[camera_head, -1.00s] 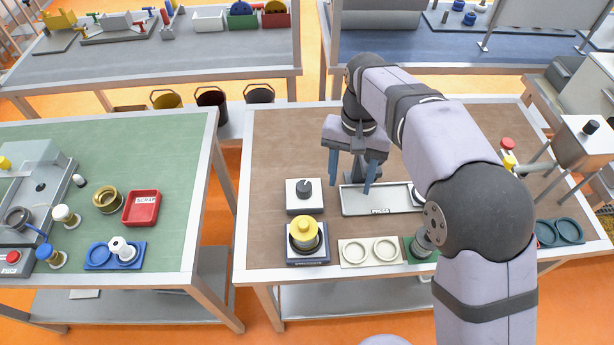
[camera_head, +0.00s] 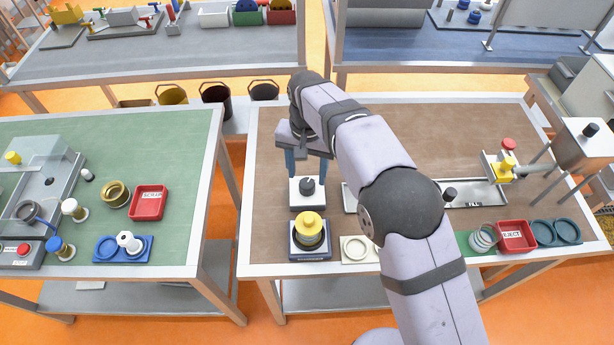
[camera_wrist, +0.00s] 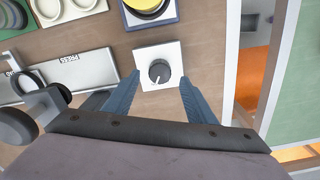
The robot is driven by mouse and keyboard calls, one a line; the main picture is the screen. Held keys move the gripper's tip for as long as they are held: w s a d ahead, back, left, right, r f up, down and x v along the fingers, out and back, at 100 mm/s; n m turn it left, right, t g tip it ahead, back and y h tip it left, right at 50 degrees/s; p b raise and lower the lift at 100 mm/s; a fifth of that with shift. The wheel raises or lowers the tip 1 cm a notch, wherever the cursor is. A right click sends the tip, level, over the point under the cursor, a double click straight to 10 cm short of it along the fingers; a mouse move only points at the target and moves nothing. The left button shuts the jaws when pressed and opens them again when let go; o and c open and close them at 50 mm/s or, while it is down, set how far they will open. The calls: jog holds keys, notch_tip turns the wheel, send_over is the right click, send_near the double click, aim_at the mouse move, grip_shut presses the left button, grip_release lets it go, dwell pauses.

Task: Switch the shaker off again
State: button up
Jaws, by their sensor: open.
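A white box with a dark round knob (camera_head: 307,185) stands on the brown table. In the wrist view the knob (camera_wrist: 159,71) carries a white mark pointing toward the lower left. The shaker (camera_head: 310,240), a dark blue base with a yellow-topped round piece on it, stands just in front of the box. Its edge also shows at the top of the wrist view (camera_wrist: 150,20). My gripper (camera_head: 306,170) is open and empty over the box. In the wrist view its blue fingers (camera_wrist: 159,85) lie on either side of the knob, apart from it; their exact height is unclear.
A cream tray with round recesses (camera_head: 345,258) stands right of the shaker, partly hidden by my arm. A metal tray (camera_head: 480,194) lies farther right. A red tray (camera_head: 515,236) sits near the front edge. The table's left edge (camera_head: 243,190) is close, with a gap beyond.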

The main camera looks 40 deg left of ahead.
aim_at(307, 183)
jog(key=shift+f+p, duration=0.55)
jog(key=shift+f, duration=1.3)
jog(key=c, duration=1)
jog(key=shift+c, duration=0.2)
jog(key=shift+n, duration=0.5)
jog(key=n+b, duration=0.1)
jog(key=n, duration=0.3)
jog(key=shift+n, duration=0.3)
jog(key=n, duration=0.6)
jog(key=shift+r, duration=0.1)
jog(key=shift+n, duration=0.3)
jog(key=shift+a, duration=0.1)
